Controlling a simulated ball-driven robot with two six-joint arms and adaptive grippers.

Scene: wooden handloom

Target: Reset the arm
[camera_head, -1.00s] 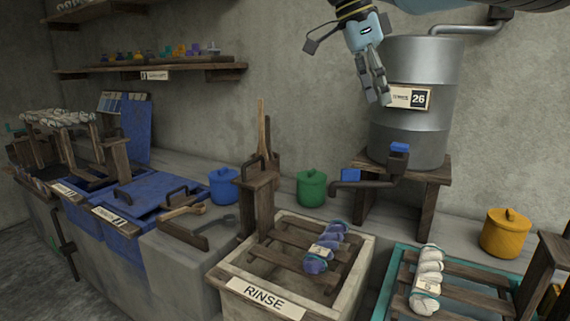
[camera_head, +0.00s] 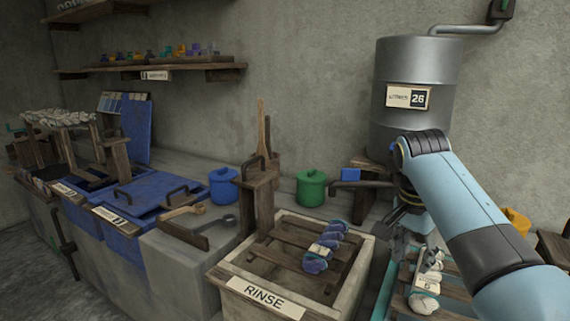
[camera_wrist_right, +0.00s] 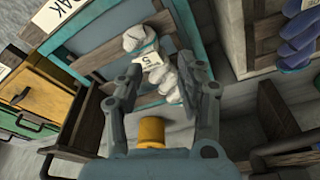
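My right arm reaches in from the right in the head view. Its gripper (camera_head: 402,222) hangs low in front of the tank stand, near the white skein (camera_head: 427,275). In the right wrist view the two fingers (camera_wrist_right: 167,85) are spread apart, with the white skein (camera_wrist_right: 150,52) and its number tag beyond and between them. I see no sign of the skein being gripped. The skein lies on slats over a teal-rimmed tub (camera_wrist_right: 95,38). My left gripper is not in view.
A metal tank (camera_head: 415,70) marked 26 stands behind the arm. The rinse tub (camera_head: 225,272) holds a blue skein (camera_head: 325,248) on its slats. A green pot (camera_head: 311,188) and a blue pot (camera_head: 223,186) stand behind. A yellow pot (camera_head: 517,221) is partly hidden by my arm.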

